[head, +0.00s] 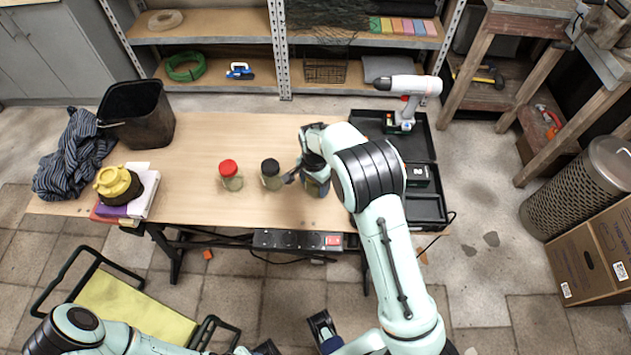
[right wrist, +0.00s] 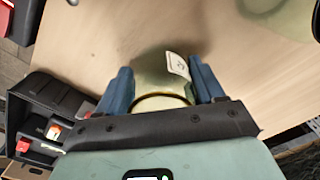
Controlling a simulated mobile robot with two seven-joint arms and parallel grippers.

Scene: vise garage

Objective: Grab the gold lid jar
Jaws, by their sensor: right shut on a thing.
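The gold lid jar (right wrist: 155,72) is clear glass with a white label. Its gold rim shows near my palm in the right wrist view. My right gripper (right wrist: 160,85) is shut on it, with one blue finger on each side. In the head view my right gripper (head: 306,178) is at the table's middle right, and its hand hides most of the jar. I cannot tell whether the jar touches the table. My left arm is low at the picture's bottom edge, and its gripper (head: 293,338) is only partly in view there, empty of any visible thing.
A black-lidded jar (head: 271,176) stands just left of my right gripper. A red-lidded jar (head: 230,176) stands further left. An open black tool case (head: 425,207) lies to the right with a drill (head: 408,92) behind. A dark bin (head: 140,112) and books (head: 140,200) occupy the left end.

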